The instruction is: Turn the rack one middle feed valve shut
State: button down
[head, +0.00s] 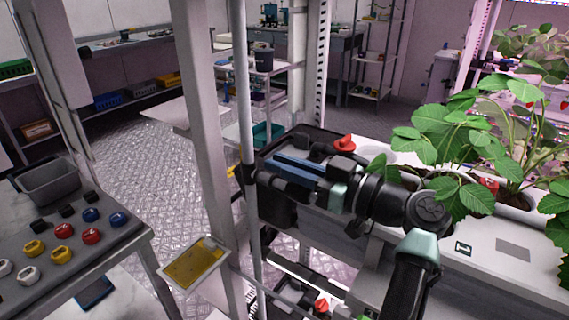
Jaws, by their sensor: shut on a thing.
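The rack's white upright post (205,120) stands at the middle left, with a thinner grey vertical pipe (243,90) beside it. A small yellow valve handle (235,172) shows at this pipe, at middle height. My gripper (257,173) reaches in from the right, with its long dark and blue-grey fingers pointing left. Its tips are at the pipe, shut on the yellow valve handle. The tips and the pipe hide most of the handle, so its exact angle cannot be told.
A red knob (344,143) sits on the dark tray behind my gripper. Leafy strawberry plants (450,135) grow in the white trough at right. A yellow plate (195,263) is on the post. A table with colored knobs (92,236) stands at left. The aisle floor (150,160) is clear.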

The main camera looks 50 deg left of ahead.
jog(key=shift+w+m+t, duration=0.1)
jog(key=shift+m+t, duration=0.2)
jog(key=shift+t, duration=0.1)
jog(key=m+t, duration=0.1)
jog(key=t, duration=0.2)
jog(key=m+t, duration=0.2)
jog(key=shift+w+m+t, duration=0.3)
jog(key=shift+w+t, duration=0.1)
jog(key=shift+w+d+m+t+h+p, duration=0.2)
jog(key=shift+w+m+t+h+p, duration=0.15)
jog(key=shift+m+t+h+p, duration=1.2)
jog(key=shift+w+d+m+t+h+p, duration=0.25)
jog(key=shift+m+t+h+p, duration=0.6)
jog(key=shift+m+t+p, duration=1.25)
jog(key=shift+w+d+m+t+h+p, duration=0.1)
jog(key=shift+w+m+t+h+p, duration=0.35)
jog(key=shift+m+t+h+p, duration=1.45)
jog(key=t+h+b, duration=0.1)
jog(key=b, duration=0.1)
jog(key=m+t+h+b, duration=0.1)
jog(key=t+b, duration=0.1)
jog(key=shift+w+d+f, duration=0.2)
jog(key=shift+d, duration=0.15)
jog(key=shift+d+m+t+h+b, duration=0.1)
jog(key=shift+m+t+h+b, duration=0.25)
jog(key=shift+h+b, duration=0.7)
jog(key=shift+w+d+r+m+h+b, duration=0.1)
jog(key=shift+d+r+m+h+b, duration=0.1)
jog(key=shift+m+h+b, duration=0.55)
